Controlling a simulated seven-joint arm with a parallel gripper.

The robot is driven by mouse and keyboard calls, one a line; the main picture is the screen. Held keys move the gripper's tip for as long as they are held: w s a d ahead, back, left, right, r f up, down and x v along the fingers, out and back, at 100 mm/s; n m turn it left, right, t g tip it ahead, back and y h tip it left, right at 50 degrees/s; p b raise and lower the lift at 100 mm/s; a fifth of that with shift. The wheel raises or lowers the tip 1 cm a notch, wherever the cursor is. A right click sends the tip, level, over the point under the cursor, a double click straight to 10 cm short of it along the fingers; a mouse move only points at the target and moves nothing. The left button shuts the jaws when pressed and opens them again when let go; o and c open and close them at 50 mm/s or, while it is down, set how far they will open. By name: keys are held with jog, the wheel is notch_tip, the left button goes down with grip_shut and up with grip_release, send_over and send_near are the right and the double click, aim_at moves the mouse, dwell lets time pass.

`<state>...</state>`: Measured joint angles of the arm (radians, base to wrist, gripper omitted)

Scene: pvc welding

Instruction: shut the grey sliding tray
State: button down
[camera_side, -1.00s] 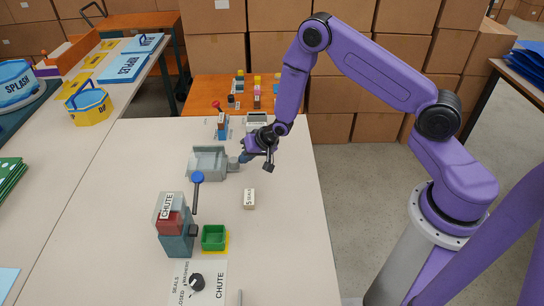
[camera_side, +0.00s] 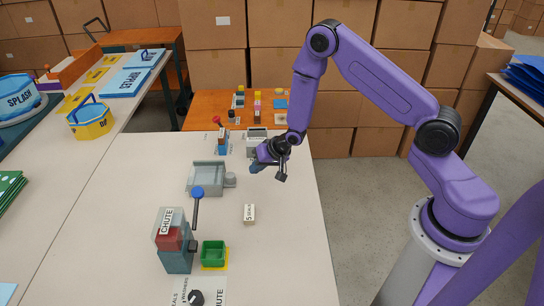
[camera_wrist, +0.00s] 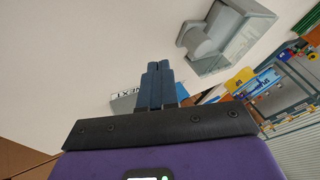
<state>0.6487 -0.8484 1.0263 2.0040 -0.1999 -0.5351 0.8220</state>
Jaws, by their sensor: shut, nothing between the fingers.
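The grey sliding tray (camera_side: 207,190) sits on the white table in the side view, with a round grey knob (camera_side: 230,180) on its right side. The tray also shows at the upper right of the wrist view (camera_wrist: 232,42), with its knob (camera_wrist: 196,38) toward the gripper. My gripper (camera_side: 256,168) is shut and empty, to the right of the knob and a little farther back, with a gap between them. Its blue fingers (camera_wrist: 156,68) are together in the wrist view. I cannot tell how far the tray is slid in.
A blue-knobbed lever (camera_side: 197,193) stands just in front of the tray. A grey-white box (camera_side: 257,140) stands behind my gripper. The table's right front is clear.

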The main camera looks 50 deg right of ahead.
jog(key=s+a+r+n+g, duration=0.2)
jog(key=s+a+r+n, duration=0.15)
jog(key=s+r, duration=0.45)
jog(key=s+a+r+n+g, duration=0.1)
jog(key=s+a+r+n, duration=0.3)
jog(key=s+r, duration=0.45)
jog(key=s+d+r+n+g, duration=0.1)
jog(key=s+r+n, duration=0.1)
jog(key=s, duration=0.4)
jog(key=s+d+r+n+g+h, duration=0.1)
jog(key=s+d+r+n, duration=0.1)
jog(key=s, duration=0.5)
jog(key=s+d+r+n+g+h, duration=0.1)
jog(key=s+r+n, duration=0.3)
jog(key=s+n, duration=0.2)
jog(key=shift+s+d+g, duration=0.35)
jog(key=shift+s+g, duration=0.05)
jog(key=shift+s, duration=0.2)
